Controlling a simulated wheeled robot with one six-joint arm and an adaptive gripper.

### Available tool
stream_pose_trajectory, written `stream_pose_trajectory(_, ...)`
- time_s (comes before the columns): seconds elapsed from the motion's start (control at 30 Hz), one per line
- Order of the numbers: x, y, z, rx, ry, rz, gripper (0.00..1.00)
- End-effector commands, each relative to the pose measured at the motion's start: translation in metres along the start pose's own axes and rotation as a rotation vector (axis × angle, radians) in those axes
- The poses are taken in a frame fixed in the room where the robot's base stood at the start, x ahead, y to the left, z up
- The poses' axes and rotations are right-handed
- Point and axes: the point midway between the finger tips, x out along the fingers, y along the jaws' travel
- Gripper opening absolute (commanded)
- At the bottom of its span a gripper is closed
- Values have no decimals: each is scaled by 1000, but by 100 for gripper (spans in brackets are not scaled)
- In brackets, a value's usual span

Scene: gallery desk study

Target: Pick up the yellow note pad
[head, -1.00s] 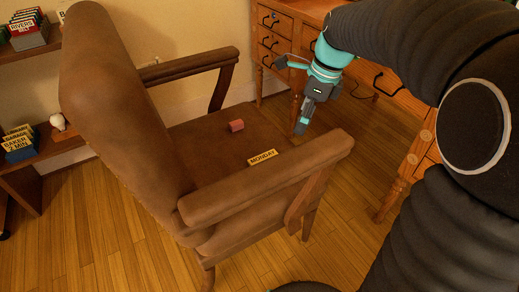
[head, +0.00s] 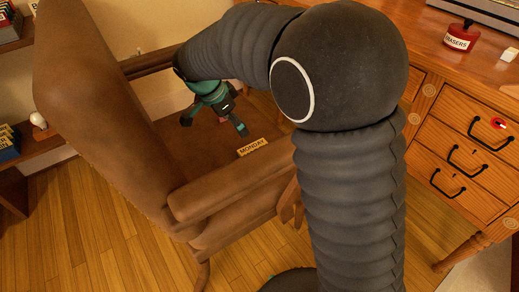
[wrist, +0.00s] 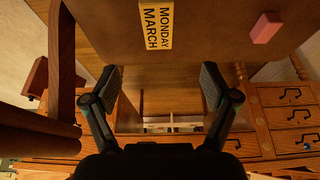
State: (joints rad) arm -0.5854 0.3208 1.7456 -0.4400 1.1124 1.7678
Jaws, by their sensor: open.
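The yellow note pad (head: 252,147) lies flat on the brown seat of the armchair, near the chair's front armrest, and its upper face reads MONDAY. In the wrist view the pad (wrist: 156,25) shows at the top, reading MONDAY MARCH, with its upper end cut off by the frame. My gripper (head: 213,122) is over the seat, to the left of the pad in the head view. In the wrist view its two fingers (wrist: 160,80) are spread with nothing between them, and the pad lies beyond the fingertips. The gripper does not touch the pad.
A pink block (wrist: 266,28) lies on the seat to the right of the pad in the wrist view. The armchair's back (head: 85,100) and front armrest (head: 235,185) flank the seat.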

Motion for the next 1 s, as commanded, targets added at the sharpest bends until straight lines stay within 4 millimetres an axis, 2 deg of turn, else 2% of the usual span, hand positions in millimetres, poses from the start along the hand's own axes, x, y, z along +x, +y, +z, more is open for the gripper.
stream_pose_trajectory(0.4,68,0,0,-2,1,3,85)
stream_pose_trajectory(0.73,92,2,-1,-3,1,3,85)
stream_pose_trajectory(1.0,128,3,-2,-2,1,2,85)
